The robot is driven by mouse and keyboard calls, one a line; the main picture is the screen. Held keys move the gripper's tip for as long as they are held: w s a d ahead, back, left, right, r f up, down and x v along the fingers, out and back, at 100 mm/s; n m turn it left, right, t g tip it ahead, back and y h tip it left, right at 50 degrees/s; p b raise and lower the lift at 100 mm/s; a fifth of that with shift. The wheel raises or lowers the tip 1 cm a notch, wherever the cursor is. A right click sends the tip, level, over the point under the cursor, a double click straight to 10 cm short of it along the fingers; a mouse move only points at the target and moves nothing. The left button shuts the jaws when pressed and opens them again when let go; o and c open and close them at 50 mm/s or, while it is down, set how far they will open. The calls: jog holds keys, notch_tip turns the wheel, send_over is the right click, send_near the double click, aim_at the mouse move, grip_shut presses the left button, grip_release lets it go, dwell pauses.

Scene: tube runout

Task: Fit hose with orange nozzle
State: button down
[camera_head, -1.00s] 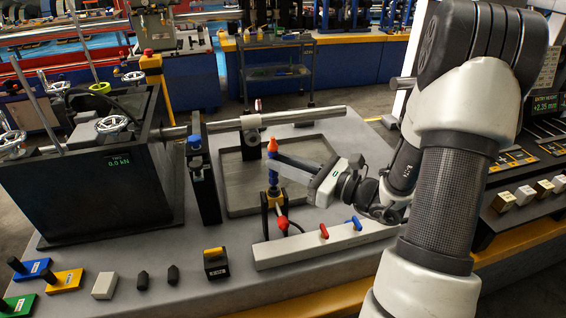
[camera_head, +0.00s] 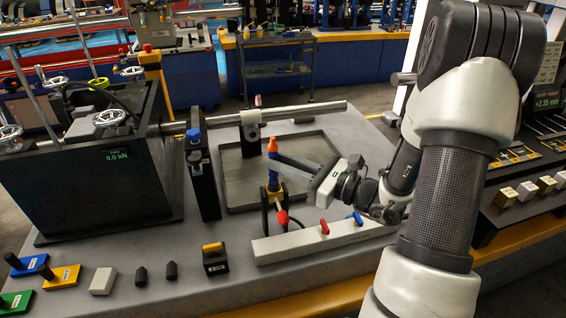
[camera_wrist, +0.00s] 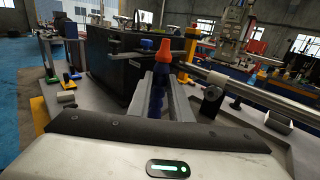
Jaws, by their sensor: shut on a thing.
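The hose is a blue segmented piece with an orange nozzle (camera_head: 272,146) at its top, standing upright near the middle of the bench. My gripper (camera_head: 273,160) reaches in from the right and is shut on the hose just below the nozzle. In the wrist view, the orange nozzle (camera_wrist: 164,50) rises above and between the two fingers, with the blue hose (camera_wrist: 158,88) below it. Under the hose is a black and yellow stand (camera_head: 274,195) with a red part (camera_head: 283,217) at its front. Whether the hose is seated in the stand I cannot tell.
A white manifold bar (camera_head: 318,240) with red and blue levers lies in front. A shallow grey tray (camera_head: 236,190) is behind the hose. A dark machine box (camera_head: 100,170) stands left, with a steel tube (camera_head: 300,107) running right from it. Small blocks line the front left.

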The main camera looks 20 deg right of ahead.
jog(key=shift+f, duration=0.15)
jog(key=c, duration=1.5)
grip_release()
jog(key=shift+c, duration=0.2)
jog(key=b+v, duration=0.1)
jog(key=v, duration=1.6)
jog(key=shift+d, duration=0.2)
jog(key=shift+s, duration=0.1)
